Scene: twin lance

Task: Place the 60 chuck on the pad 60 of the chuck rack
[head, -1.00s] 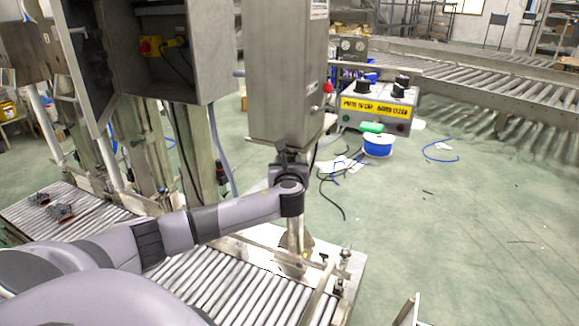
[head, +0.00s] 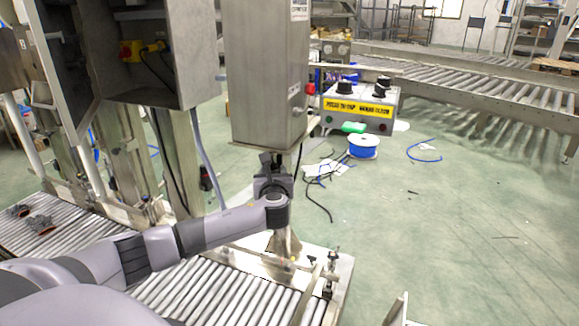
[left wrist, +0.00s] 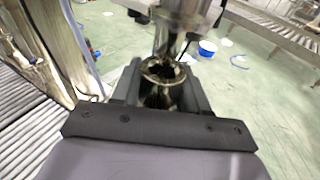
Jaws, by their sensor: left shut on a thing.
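My left gripper (head: 271,163) points upward just under the tall steel housing (head: 267,75) in the head view. In the left wrist view its two dark jaws (left wrist: 163,85) are shut on a round metal piece with an open ring-shaped rim (left wrist: 163,71). I take this piece to be the chuck, but no number on it can be read. A metal shaft stands right behind the ring in the wrist view; I cannot tell whether they touch. I cannot make out the chuck rack or pad 60. My right gripper is not in view.
A roller conveyor (head: 187,287) runs below my left arm, with small dark parts (head: 38,223) at its far left. An open steel cabinet (head: 150,55) stands left of the housing. Green floor at right is largely clear.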

